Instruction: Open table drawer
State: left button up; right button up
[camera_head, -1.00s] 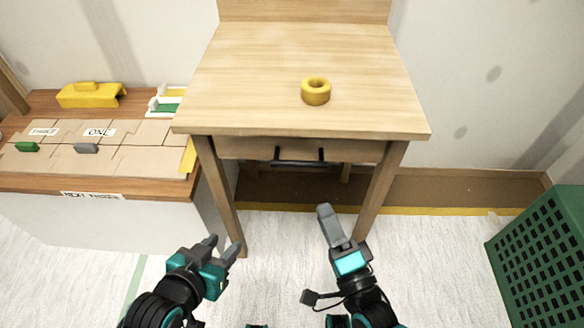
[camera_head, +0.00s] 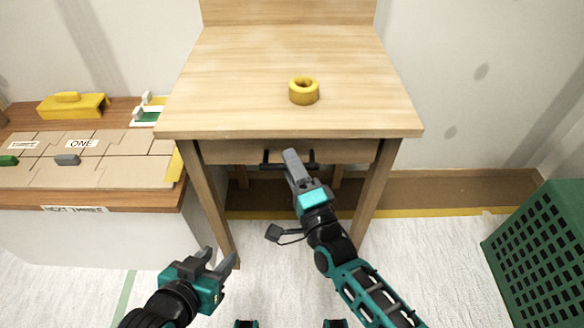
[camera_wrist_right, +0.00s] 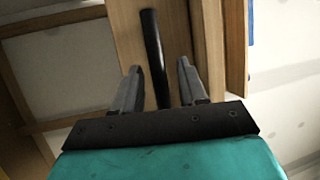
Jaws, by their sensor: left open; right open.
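The wooden table (camera_head: 290,75) has a drawer (camera_head: 352,152) under its top, and the drawer looks closed. A black bar handle (camera_head: 273,167) is on the drawer front. My right gripper (camera_head: 290,155) is at the handle and covers its middle in the head view. In the right wrist view the handle (camera_wrist_right: 153,50) runs between the two open fingers of my right gripper (camera_wrist_right: 158,80). Whether they touch it I cannot tell. My left gripper (camera_head: 219,261) is open and empty, low over the floor, left of the table's front leg.
A yellow ring-shaped roll (camera_head: 304,91) rests on the tabletop. A low cabinet (camera_head: 80,225) with cardboard pieces and a yellow box (camera_head: 73,105) stands at the left. A green perforated bin (camera_head: 545,250) stands at the right. Pale floor lies in front of the table.

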jog(key=shift+w+a, duration=0.1)
jog(key=shift+w, duration=0.05)
grip_shut()
dwell(0.4)
